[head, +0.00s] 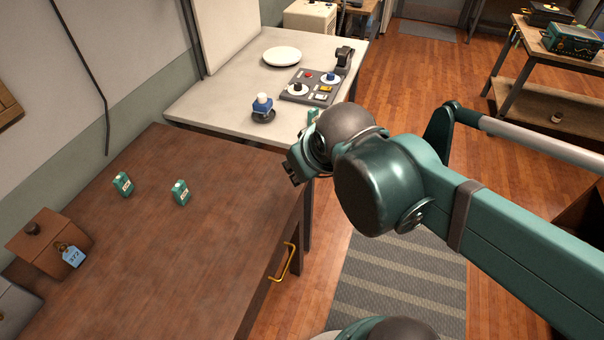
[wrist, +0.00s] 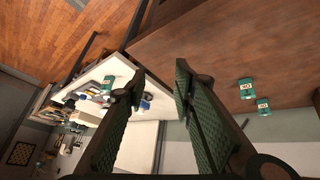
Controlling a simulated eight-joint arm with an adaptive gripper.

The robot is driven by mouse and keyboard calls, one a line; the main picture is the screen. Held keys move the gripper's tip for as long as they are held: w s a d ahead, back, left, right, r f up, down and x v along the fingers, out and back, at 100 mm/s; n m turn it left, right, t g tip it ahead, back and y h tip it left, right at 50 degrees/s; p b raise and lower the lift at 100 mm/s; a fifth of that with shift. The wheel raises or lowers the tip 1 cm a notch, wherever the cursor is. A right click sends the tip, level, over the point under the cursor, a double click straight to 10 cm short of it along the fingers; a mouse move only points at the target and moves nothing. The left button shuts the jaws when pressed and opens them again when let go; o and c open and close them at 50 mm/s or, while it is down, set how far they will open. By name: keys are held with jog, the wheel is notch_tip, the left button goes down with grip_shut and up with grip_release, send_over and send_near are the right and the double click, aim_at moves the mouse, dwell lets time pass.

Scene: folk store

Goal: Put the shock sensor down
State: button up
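My gripper (head: 291,172) is above the right part of the brown wooden table (head: 225,200), near its far edge. In the wrist view its two green padded fingers (wrist: 158,75) stand apart with nothing between them. Two small green boxes with pale tops stand on the brown table, one at left (head: 122,185) and one nearer the middle (head: 181,192). A similar green box (head: 313,115) shows at the pale table's near right part, partly hidden by my arm; it also shows in the wrist view (wrist: 107,84). I cannot tell which is the shock sensor.
The pale table (head: 215,100) holds a white plate (head: 282,56), a grey panel (head: 311,87) with several parts, and a blue-and-white item (head: 262,106). A brown box (head: 48,243) with a blue tag stands at the brown table's left. The brown table's middle is free.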

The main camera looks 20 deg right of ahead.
jog(key=shift+s+a+m+y, duration=0.3)
jog(key=shift+s+a+m, duration=0.3)
jog(key=shift+s+m, duration=0.3)
jog(key=shift+o, duration=0.5)
jog(key=shift+r, duration=0.1)
jog(key=shift+r, duration=2.4)
jog(key=w+a+n+g+h, duration=0.1)
jog(key=w+a+n+h, duration=0.3)
jog(key=w+n, duration=0.65)
jog(key=n+t+h+p, duration=0.2)
jog(key=n+t+h, duration=0.25)
jog(key=n, duration=1.25)
send_over(174, 191)
jog(key=shift+h, duration=0.35)
notch_tip(174, 191, down, 18)
jog(key=shift+w+r, duration=0.15)
jog(key=shift+r, duration=0.05)
jog(key=shift+f, duration=0.55)
